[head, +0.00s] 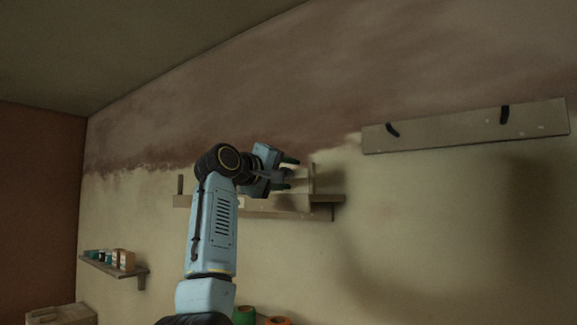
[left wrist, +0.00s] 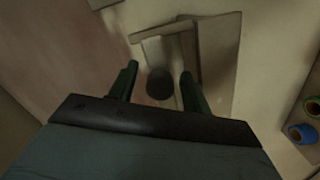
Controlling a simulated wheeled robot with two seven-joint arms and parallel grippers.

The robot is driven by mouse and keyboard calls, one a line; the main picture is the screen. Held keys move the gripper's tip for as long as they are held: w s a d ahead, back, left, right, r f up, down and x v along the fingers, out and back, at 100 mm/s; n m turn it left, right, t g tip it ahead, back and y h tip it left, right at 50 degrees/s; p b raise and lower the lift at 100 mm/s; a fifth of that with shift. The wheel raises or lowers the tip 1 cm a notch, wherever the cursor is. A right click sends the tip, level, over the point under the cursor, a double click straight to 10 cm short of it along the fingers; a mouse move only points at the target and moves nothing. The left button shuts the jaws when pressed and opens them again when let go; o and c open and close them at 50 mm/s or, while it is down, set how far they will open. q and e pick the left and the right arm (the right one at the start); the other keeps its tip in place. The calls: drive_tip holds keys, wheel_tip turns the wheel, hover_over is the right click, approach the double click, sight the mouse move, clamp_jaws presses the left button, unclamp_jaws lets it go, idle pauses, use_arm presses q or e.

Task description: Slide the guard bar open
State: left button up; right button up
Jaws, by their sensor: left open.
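A pale wooden shelf (head: 325,208) is on the wall in the middle of the head view, partly hidden behind my left arm. Short uprights stand at its two ends. In the left wrist view, a thin pale bar (left wrist: 168,31) crosses the top of a flat board (left wrist: 222,60); it looks like the guard bar, but I cannot tell how far it is slid. My left gripper (head: 286,173) is open in front of the shelf's right part. In the left wrist view, a dark round thing (left wrist: 160,84) shows between its fingers, with gaps on both sides. My right gripper is out of view.
A long board with two dark hooks (head: 465,128) is on the wall at upper right. A small shelf with several containers (head: 117,260) is at lower left, above a box (head: 62,314). Green and orange round items (head: 244,314) are low in the middle. The right wall area is clear.

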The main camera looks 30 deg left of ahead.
use_arm(q)
drive_tip(key=shift+w+d, duration=0.1)
drive_tip(key=shift+w, duration=0.4)
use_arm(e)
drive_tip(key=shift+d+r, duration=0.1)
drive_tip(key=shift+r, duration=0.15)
